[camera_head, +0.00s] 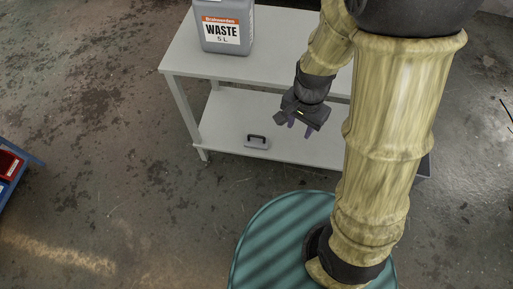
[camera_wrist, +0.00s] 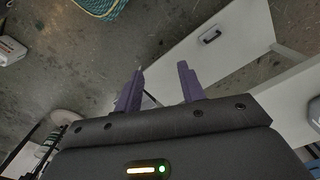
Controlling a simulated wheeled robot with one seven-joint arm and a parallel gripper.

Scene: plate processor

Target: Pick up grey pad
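The grey pad (camera_head: 257,142) is a small flat piece with a dark handle. It lies on the lower shelf (camera_head: 225,117) of a white table, near the shelf's front edge. It also shows in the wrist view (camera_wrist: 210,36), towards the upper right, beyond the fingers. My gripper (camera_head: 300,130) is above and to the right of the pad in the head view, apart from it. In the wrist view, its two purple fingers (camera_wrist: 160,85) stand apart with nothing between them. The gripper is open and empty.
The table's top (camera_head: 185,52) overhangs part of the lower shelf. A grey waste canister (camera_head: 224,45) stands on top. Blue shelving with a red bin (camera_head: 9,164) is at the left edge. The floor in between is clear.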

